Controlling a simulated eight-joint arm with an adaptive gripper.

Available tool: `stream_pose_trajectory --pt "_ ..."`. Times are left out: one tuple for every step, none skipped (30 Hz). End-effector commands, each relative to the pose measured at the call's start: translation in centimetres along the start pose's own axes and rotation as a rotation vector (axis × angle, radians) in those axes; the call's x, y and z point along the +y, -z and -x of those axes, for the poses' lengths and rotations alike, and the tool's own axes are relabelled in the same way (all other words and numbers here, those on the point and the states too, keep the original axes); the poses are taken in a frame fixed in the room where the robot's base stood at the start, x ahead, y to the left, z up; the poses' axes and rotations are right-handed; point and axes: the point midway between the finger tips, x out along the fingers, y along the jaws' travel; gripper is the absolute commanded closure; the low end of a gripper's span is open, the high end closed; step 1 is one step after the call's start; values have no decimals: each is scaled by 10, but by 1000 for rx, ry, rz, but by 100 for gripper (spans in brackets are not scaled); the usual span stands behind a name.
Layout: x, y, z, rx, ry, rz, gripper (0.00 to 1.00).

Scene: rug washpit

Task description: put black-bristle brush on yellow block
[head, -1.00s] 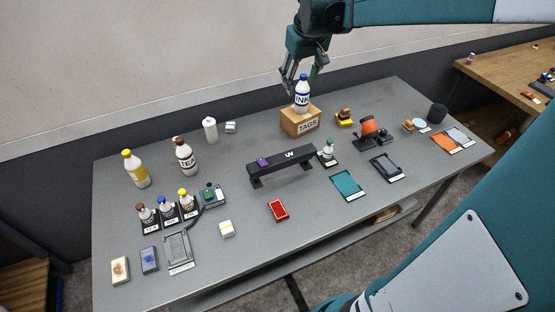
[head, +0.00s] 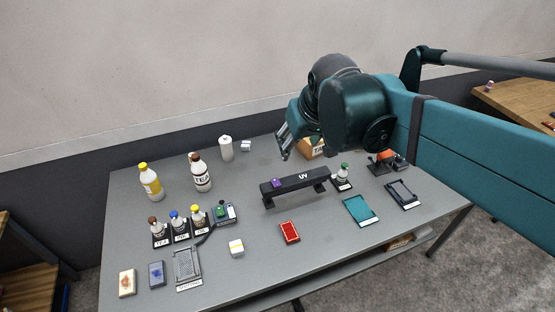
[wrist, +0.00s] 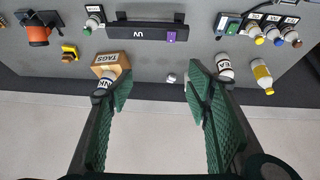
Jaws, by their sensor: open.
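My gripper (head: 284,148) is open and empty, raised above the back of the table in the head view. In the wrist view its two green-padded fingers (wrist: 157,82) are wide apart with nothing between them. A small yellow block-like thing (wrist: 70,52) with a darker part lies left of the TAGS box in the wrist view; in the head view my arm hides it. I cannot pick out a black-bristle brush for certain.
The TAGS box (wrist: 112,62) and the INK bottle (wrist: 103,82) are near my left finger. The TEA bottle (wrist: 225,68) is near the right finger. The black UV stand (head: 294,182) spans mid-table. An orange device (wrist: 38,32) stands farther left. Bare tabletop lies around the red card box (head: 289,232).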

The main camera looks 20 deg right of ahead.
Motion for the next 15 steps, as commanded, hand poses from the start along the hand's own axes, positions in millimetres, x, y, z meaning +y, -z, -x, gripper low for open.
stream_pose_trajectory --pt "-6 -10 2 9 4 1 51" --pt "-9 -15 3 15 6 0 51" --pt "-13 -22 4 22 9 -1 51" --pt "-16 -27 5 28 11 -2 51" --pt "-19 -32 6 34 13 -2 51" --pt "-23 -39 6 42 16 -3 51" --pt "-26 -45 7 47 19 -4 51" --pt "-28 -50 7 52 21 -5 51" --pt "-32 -56 8 60 25 -6 51" --pt "-35 -61 8 66 27 -7 51" --pt "-37 -66 8 72 30 -7 51" --pt "-40 -72 8 78 33 -9 51" --pt "-43 -77 8 83 35 -10 51" --pt "-45 -81 8 88 37 -11 51" --pt "-47 -86 8 94 40 -12 51"
